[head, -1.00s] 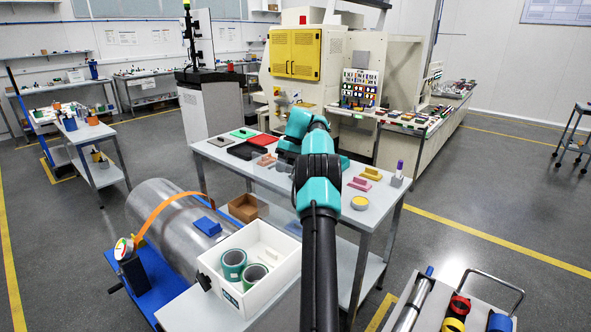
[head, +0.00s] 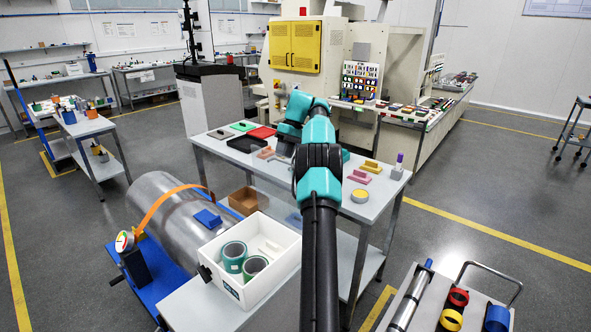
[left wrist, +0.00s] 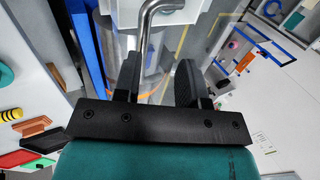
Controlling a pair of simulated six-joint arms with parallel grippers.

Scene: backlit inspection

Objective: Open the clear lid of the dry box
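A white open-topped box (head: 284,250), which I take to be the dry box, stands at the lower middle of the head view with two green rolls (head: 243,260) inside. I cannot make out its clear lid with certainty; a faint see-through area lies behind the box, beside my arm. In the left wrist view a bent metal bar (left wrist: 146,22), like a handle, comes down between the fingers of my left gripper (left wrist: 158,75). The fingers are apart, with a visible gap. In the head view my left gripper is mostly hidden by its own arm. My right gripper is out of view.
A grey cylinder (head: 158,197) with an orange strap (head: 160,205) lies left of the box. A brown open carton (head: 243,200) sits behind it. A table (head: 383,195) with trays and blocks stands beyond. A cart with coloured rings (head: 459,297) is at lower right.

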